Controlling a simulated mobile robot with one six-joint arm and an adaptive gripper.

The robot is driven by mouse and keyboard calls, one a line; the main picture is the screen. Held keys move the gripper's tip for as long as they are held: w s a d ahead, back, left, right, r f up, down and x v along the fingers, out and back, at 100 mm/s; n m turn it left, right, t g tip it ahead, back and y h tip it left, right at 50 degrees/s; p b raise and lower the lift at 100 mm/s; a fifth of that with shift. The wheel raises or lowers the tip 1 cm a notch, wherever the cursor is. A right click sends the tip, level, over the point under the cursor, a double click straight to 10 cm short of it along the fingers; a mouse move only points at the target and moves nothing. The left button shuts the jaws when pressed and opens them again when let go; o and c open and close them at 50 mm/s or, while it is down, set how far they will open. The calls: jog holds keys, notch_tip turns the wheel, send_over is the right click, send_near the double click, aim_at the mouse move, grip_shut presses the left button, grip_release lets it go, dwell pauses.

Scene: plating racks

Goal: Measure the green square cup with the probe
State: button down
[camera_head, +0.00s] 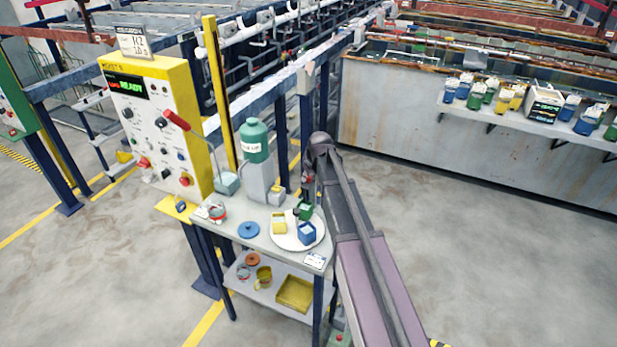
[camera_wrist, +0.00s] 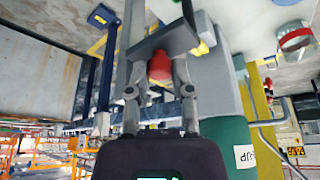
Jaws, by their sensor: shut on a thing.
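The green square cup (camera_head: 303,210) stands at the back of a round white plate (camera_head: 286,240) on the small table. My gripper (camera_head: 307,190) points down just above this cup; in the head view I cannot tell whether what it holds touches the cup. In the wrist view my gripper (camera_wrist: 160,62) is shut on a small red-bodied piece (camera_wrist: 160,68), which looks like the probe. Its tip is hidden. The green cup cannot be made out in the wrist view.
A yellow cup (camera_head: 279,223) and a blue cup (camera_head: 307,233) share the plate. A green-topped cylinder (camera_head: 255,140) stands close behind on the left. A yellow control box (camera_head: 158,125) reads READY. A blue lid (camera_head: 249,230) lies on the table (camera_head: 262,244).

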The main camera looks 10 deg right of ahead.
aim_at(310, 184)
jog(key=c, duration=0.8)
grip_release()
jog(key=shift+r, duration=0.15)
jog(key=shift+f, duration=0.2)
jog(key=shift+f+b, duration=2.55)
jog(key=shift+b, duration=0.2)
jog(key=p+v, duration=1.3)
jog(key=v, duration=0.1)
jog(key=shift+s+a+f+m+g+h+b, duration=0.5)
jog(key=shift+s+f+b, duration=1.25)
jog(key=shift+s, duration=2.4)
jog(key=shift+s+a+f+m+g+y+b, duration=0.1)
jog(key=shift+s+f+m+g+b, duration=1.2)
jog(key=shift+s, duration=2.8)
jog(key=shift+s+a+f+g+h+b, duration=0.3)
jog(key=shift+s+f+b, duration=1.9)
jog(key=shift+s, duration=1.95)
jog(key=shift+f+p, duration=0.3)
jog(key=shift+p, duration=0.1)
